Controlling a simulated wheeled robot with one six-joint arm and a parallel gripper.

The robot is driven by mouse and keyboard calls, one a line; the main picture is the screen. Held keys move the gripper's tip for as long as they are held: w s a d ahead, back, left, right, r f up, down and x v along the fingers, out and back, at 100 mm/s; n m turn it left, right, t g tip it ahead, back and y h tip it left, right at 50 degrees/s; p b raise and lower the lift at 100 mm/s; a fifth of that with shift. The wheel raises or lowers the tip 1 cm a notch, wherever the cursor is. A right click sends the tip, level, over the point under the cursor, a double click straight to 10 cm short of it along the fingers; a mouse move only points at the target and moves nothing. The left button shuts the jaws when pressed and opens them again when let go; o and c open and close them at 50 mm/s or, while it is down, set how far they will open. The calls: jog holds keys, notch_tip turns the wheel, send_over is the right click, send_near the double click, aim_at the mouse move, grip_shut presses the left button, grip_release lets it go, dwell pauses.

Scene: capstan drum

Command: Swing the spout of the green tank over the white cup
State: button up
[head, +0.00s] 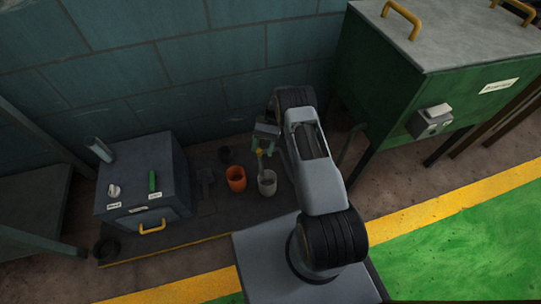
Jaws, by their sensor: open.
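A large green tank (455,105) with a grey top stands on dark legs at the right. I cannot clearly make out its spout; a dark curved pipe (350,146) shows beside the tank's left side, partly behind my arm. The white cup (267,187) stands upright on the dark mat, left of my arm. My gripper (267,152) is open above and just behind the white cup, pointing down. A small yellow knob on a short stalk shows between or beside its fingers; I cannot tell whether they touch it or what it belongs to.
An orange cup (236,182) stands just left of the white cup, with a dark cup (225,155) behind it. A grey box (145,185) with a yellow handle and a green lever stands at the left on the mat (215,228). A tiled wall (170,60) closes the back.

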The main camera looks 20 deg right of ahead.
jog(key=s+r+p, duration=0.3)
jog(key=s, duration=0.5)
jog(key=shift+s+r+p, duration=0.35)
jog(key=shift+s, duration=0.05)
jog(key=shift+c, duration=0.4)
